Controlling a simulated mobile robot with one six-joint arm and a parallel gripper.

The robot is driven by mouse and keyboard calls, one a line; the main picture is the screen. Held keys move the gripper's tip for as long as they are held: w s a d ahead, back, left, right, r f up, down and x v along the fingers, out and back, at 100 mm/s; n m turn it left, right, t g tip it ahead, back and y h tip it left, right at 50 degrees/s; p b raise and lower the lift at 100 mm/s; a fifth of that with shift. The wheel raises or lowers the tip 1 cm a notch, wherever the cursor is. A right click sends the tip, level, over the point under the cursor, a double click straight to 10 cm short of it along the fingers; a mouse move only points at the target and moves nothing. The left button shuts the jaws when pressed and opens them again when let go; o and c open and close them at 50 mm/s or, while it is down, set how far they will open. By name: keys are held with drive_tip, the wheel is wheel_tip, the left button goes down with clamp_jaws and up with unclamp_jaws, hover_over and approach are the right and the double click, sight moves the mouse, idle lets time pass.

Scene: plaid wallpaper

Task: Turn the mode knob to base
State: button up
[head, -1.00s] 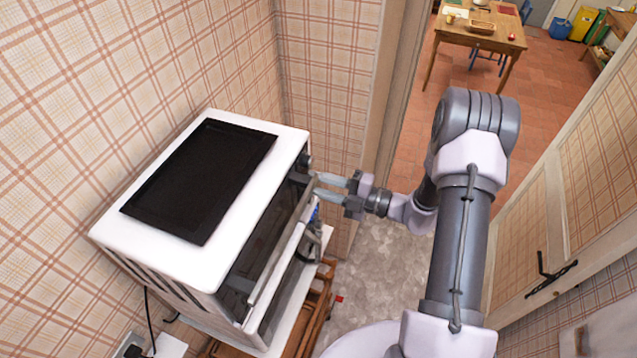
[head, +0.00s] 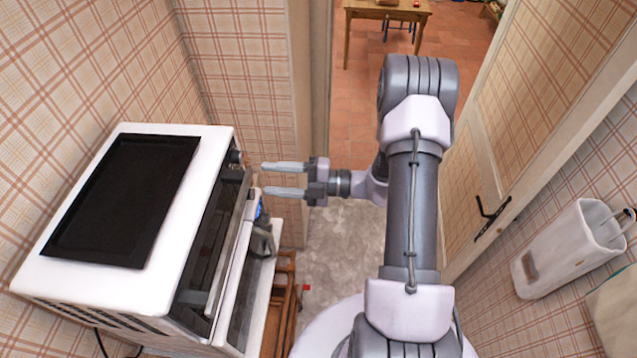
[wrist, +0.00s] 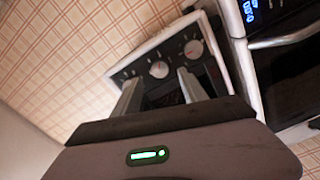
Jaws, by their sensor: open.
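A white oven (head: 215,150) with a dark top panel stands at the left in the head view. Its control panel shows in the wrist view, with one round silver knob (wrist: 159,69) near the middle and another (wrist: 193,49) to its upper right. Small marks surround the knobs, too small to read, so I cannot tell which is the mode knob. My gripper (head: 264,178) is open and empty, its fingers pointing at the oven front with a small gap. In the wrist view, the middle knob appears between and just beyond the fingertips.
An appliance with a blue display (wrist: 250,10) and a bar handle is right of the panel in the wrist view. A wooden stand (head: 285,285) is below the oven. A door (head: 485,150) and a white wall holder (head: 570,250) are at the right. Grey floor (head: 340,240) is clear.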

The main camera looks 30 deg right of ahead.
drive_tip(key=b+v, duration=0.2)
drive_tip(key=v, duration=1)
drive_tip(key=shift+s+d+b, duration=0.2)
drive_tip(key=shift+d+b, duration=0.1)
